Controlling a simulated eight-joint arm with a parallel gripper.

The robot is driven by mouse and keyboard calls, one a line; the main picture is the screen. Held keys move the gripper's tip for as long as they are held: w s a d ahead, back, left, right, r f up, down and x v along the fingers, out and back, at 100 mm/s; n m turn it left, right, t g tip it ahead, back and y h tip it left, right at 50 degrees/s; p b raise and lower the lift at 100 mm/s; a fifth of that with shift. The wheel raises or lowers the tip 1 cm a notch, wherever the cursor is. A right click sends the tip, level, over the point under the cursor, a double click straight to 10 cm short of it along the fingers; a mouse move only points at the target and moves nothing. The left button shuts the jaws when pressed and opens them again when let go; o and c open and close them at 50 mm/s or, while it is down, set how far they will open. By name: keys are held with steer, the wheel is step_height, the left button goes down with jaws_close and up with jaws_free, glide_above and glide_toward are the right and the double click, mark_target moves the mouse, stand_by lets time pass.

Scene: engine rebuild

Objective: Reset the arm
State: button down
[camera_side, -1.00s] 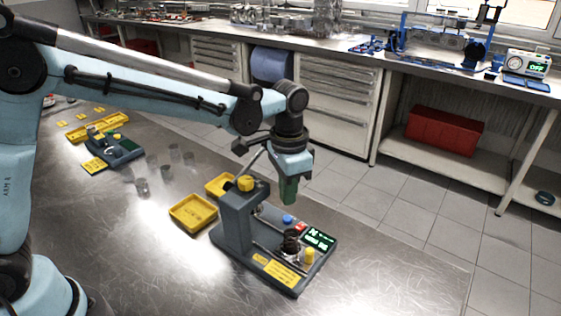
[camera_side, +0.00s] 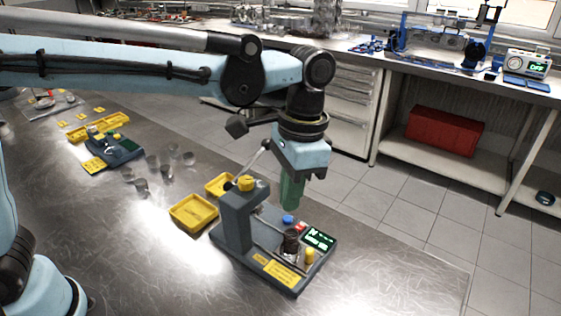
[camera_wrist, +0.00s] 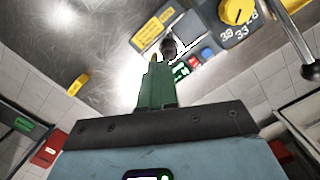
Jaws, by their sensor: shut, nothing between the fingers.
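My gripper (camera_side: 291,196) has green fingers pressed together, with nothing between them. It hangs fingers-down above the back of a grey bench device (camera_side: 238,228) and does not appear to touch it. In the wrist view my gripper's fingers (camera_wrist: 155,72) point up the picture toward the device, whose yellow dial (camera_wrist: 237,11) shows at the top right. The device has a lit green display (camera_side: 320,238), a blue button, a red button and a dark cylindrical part (camera_side: 291,242) on its base.
Two yellow trays, one in front (camera_side: 193,213), stand left of the device. Several small grey cups (camera_side: 140,186) and a second grey-blue fixture (camera_side: 122,152) are farther left. The metal table's right edge is near the device; tiled floor lies beyond. A red bin (camera_side: 443,134) sits under the back bench.

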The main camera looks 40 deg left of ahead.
steer(key=s+a+n+t, duration=0.1)
steer(key=a, duration=0.2)
steer(key=s+a+r+n+t+h, duration=0.1)
steer(key=a, duration=0.3)
steer(key=s+a+n+t, duration=0.1)
steer(key=s+a+t, duration=0.1)
steer(key=a, duration=0.1)
steer(key=shift+a+r, duration=0.3)
steer(key=s+a+f+n+t, duration=0.2)
steer(key=a+f+n+t, duration=0.1)
steer(key=a, duration=0.5)
steer(key=shift+a+f+t, duration=0.25)
steer(key=shift+f+t, duration=0.05)
steer(key=shift+t, duration=0.4)
steer(key=shift+s, duration=0.1)
